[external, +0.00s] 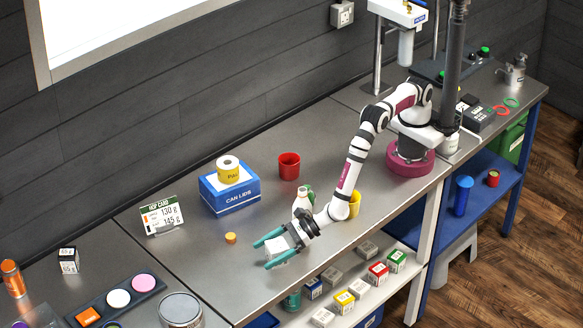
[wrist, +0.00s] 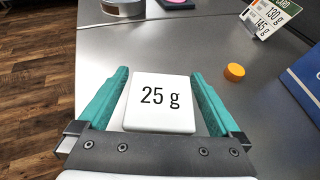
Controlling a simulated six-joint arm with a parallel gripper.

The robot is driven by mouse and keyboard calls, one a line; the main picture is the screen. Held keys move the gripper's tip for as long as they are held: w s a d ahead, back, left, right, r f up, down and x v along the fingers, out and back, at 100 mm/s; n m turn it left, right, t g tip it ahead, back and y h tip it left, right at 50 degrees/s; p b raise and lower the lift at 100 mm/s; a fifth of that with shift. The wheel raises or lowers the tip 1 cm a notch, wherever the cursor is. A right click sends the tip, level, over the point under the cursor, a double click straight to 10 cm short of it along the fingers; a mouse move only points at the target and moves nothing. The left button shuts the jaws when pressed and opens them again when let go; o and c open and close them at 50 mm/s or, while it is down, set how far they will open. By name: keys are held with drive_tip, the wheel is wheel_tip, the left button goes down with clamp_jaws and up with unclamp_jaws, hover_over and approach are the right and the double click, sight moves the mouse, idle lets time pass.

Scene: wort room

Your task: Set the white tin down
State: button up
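The white tin is a square block marked "25 g" in the wrist view (wrist: 160,103), and it shows small and pale in the external view (external: 276,247). My gripper (external: 275,250) has its two teal fingers on either side of it, near the bench's front edge. The label faces the wrist camera. Whether its underside touches the bench is hidden.
An orange cap (external: 230,238) lies left of my gripper. A blue can-lids box (external: 229,193) with a yellow roll (external: 229,170) stands behind. A white bottle (external: 302,203), red cup (external: 289,165) and yellow cup (external: 354,203) are near my arm. A round metal can (external: 181,309) stands front left.

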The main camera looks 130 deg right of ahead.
drive_tip(key=shift+r, duration=0.1)
drive_tip(key=v, duration=1.2)
drive_tip(key=shift+a, duration=0.1)
drive_tip(key=shift+r, duration=0.1)
